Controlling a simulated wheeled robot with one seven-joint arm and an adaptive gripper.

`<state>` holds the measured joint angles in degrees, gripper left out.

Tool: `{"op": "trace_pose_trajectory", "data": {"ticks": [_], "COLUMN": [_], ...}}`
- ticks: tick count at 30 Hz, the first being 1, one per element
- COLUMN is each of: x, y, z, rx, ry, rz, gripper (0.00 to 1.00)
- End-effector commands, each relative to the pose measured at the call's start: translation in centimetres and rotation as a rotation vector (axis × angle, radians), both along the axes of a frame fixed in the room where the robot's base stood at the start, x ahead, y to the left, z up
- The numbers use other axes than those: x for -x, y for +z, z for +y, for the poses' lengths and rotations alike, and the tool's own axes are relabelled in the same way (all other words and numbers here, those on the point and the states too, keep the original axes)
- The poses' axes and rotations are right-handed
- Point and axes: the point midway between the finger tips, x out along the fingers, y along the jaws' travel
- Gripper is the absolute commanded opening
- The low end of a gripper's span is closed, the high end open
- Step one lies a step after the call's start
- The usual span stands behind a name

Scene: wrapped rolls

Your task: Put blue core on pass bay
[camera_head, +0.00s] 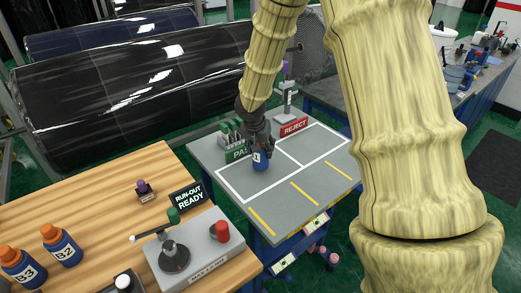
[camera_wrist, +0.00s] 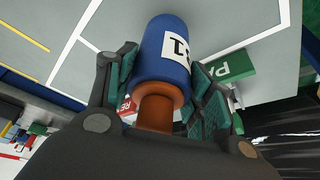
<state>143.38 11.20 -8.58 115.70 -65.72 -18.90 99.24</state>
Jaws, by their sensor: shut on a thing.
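My gripper (camera_head: 259,146) is shut on the blue core (camera_head: 260,160), a blue cylinder with an orange end and a white label. In the wrist view the core (camera_wrist: 165,48) sits between the two green-padded fingers (camera_wrist: 165,90). The core is over the left outlined bay of the grey table (camera_head: 215,159), beside the green PASS sign (camera_head: 236,155), which the gripper partly hides. I cannot tell whether the core touches the table top. The red REJECT sign (camera_head: 293,126) stands at the back of the other bay.
Two blue cores with orange caps, B3 (camera_head: 24,270) and B2 (camera_head: 62,247), stand on the wooden bench (camera_head: 110,205). A grey control box (camera_head: 200,262) with a red knob and the RUN-OUT READY sign (camera_head: 188,197) are nearby. Large black wrapped rolls (camera_head: 120,95) lie behind.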

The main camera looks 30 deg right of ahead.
Motion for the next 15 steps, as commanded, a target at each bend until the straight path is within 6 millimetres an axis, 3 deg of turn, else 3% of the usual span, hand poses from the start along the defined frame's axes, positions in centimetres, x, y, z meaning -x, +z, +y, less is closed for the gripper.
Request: {"op": "trace_pose_trajectory", "data": {"ticks": [6, 15], "x": [0.0, 0.0], "y": [-1.6, -1.8], "z": [0.0, 0.0], "rx": [0.001, 0.000], "ry": [0.001, 0.000], "rz": [0.000, -0.001], "gripper": [0.20, 0.20]}}
